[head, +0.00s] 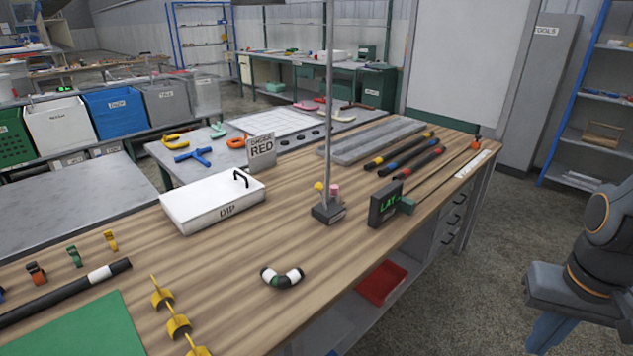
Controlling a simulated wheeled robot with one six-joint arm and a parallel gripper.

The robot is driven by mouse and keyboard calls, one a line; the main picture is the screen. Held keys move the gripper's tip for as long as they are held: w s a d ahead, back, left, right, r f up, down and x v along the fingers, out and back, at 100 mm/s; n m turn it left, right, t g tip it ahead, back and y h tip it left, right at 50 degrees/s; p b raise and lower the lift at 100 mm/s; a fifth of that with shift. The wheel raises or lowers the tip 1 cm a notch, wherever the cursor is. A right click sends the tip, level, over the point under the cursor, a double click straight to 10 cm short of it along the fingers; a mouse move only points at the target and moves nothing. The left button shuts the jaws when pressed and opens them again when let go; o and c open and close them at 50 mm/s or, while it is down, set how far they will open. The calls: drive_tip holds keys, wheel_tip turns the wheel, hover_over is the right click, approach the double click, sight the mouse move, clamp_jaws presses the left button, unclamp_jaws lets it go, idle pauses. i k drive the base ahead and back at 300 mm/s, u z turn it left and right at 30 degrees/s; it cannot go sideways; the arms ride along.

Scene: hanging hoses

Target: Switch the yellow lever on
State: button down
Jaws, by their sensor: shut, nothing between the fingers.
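A small yellow knob (319,187) shows at the foot of the grey upright post, above a dark base block (328,212); it looks like the yellow lever. A pink knob (335,190) stands just right of it. Both are too small to tell which way they are set. Part of my arm shows at the right edge, well apart from the bench. My gripper cannot be made out in this view.
The post (327,100) rises from the wooden bench (235,265). A dark display box (386,204) stands close right of the base. A white DIP box (213,204) is to the left. A black-and-white ring piece (282,277) lies in front. Floor right of the bench is clear.

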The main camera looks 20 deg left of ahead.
sight(318, 186)
drive_tip(key=u, duration=0.3)
drive_tip(key=i, duration=0.65)
drive_tip(key=u, duration=0.95)
drive_tip(key=i, duration=0.3)
drive_tip(key=u, duration=0.25)
